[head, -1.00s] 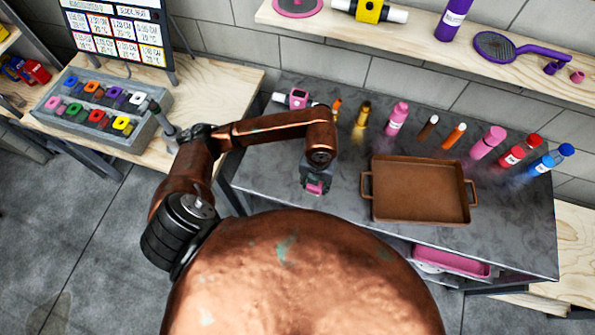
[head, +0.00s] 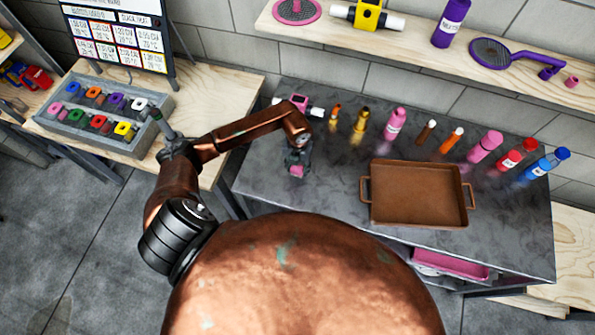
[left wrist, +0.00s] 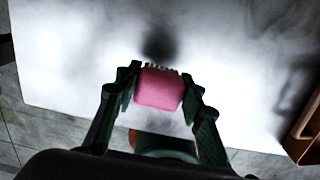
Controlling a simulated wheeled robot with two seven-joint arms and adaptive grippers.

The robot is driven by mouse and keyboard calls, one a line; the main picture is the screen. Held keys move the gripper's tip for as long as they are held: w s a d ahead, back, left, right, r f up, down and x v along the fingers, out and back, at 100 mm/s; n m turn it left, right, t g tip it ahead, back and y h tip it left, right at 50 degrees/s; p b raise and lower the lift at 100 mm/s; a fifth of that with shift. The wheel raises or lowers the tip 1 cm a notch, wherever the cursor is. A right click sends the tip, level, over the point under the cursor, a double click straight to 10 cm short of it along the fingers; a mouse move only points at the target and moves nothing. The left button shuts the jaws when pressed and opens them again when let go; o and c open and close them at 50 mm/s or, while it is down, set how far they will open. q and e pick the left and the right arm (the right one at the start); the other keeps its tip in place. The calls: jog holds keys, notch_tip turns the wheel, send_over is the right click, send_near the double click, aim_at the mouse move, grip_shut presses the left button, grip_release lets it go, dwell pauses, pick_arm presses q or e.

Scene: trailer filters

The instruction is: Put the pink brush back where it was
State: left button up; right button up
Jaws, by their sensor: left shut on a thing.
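My left gripper (head: 297,165) is over the left part of the grey table, shut on the pink brush (head: 297,172). In the left wrist view the pink brush (left wrist: 159,89) is a small pink block with short pale bristles along its far edge. It sits between the two dark fingers of the left gripper (left wrist: 160,95). A dark blurred shadow lies just beyond it on the pale surface; the brush looks held above the table, though the height is hard to tell. My right gripper is not in view.
The grey table (head: 330,215) holds a brown tray (head: 415,195). A row of bottles, including a pink bottle (head: 395,123), stands along its back. A pink-and-white device (head: 299,102) is behind the gripper. A wooden shelf (head: 410,45) runs above. A grey case (head: 150,128) stands left.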

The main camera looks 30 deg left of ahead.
aim_at(298, 172)
pick_arm(q)
jog(key=shift+f+p, duration=0.3)
jog(key=shift+f, duration=1.25)
jog(key=shift+f, duration=0.15)
jog(key=o, duration=1.1)
notch_tip(298, 172, up, 12)
jog(key=shift+r+b, duration=0.2)
jog(key=shift+b, duration=0.35)
